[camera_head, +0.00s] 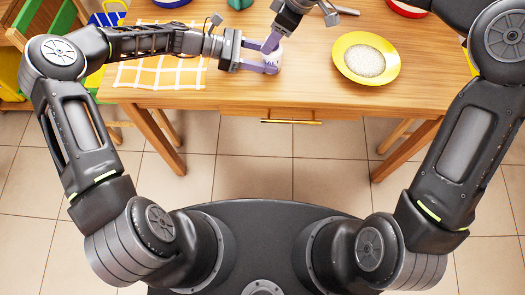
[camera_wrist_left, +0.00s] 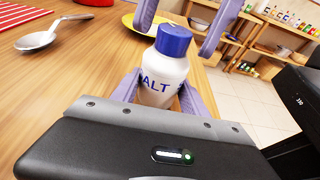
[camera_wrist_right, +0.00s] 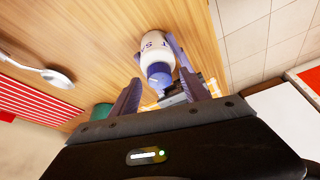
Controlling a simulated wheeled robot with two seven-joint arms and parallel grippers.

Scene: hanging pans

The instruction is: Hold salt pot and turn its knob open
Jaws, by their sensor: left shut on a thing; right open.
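The salt pot (camera_head: 275,62) is a small white bottle with blue lettering. My left gripper (camera_head: 270,58) is shut on the white body from the left. My right gripper (camera_head: 273,42) comes from above and is open, with its fingers on either side of the blue knob. In the right wrist view the knob (camera_wrist_right: 158,72) lies between the right fingertips; I cannot tell whether they touch it. Whether the pot touches the table is unclear.
A yellow plate (camera_head: 393,68) with white grains stands to the right on the wooden table (camera_head: 210,97). A yellow checked cloth (camera_head: 160,72) lies to the left. A spoon (camera_wrist_left: 40,38) and a red striped cloth (camera_wrist_left: 20,14) lie beyond the pot.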

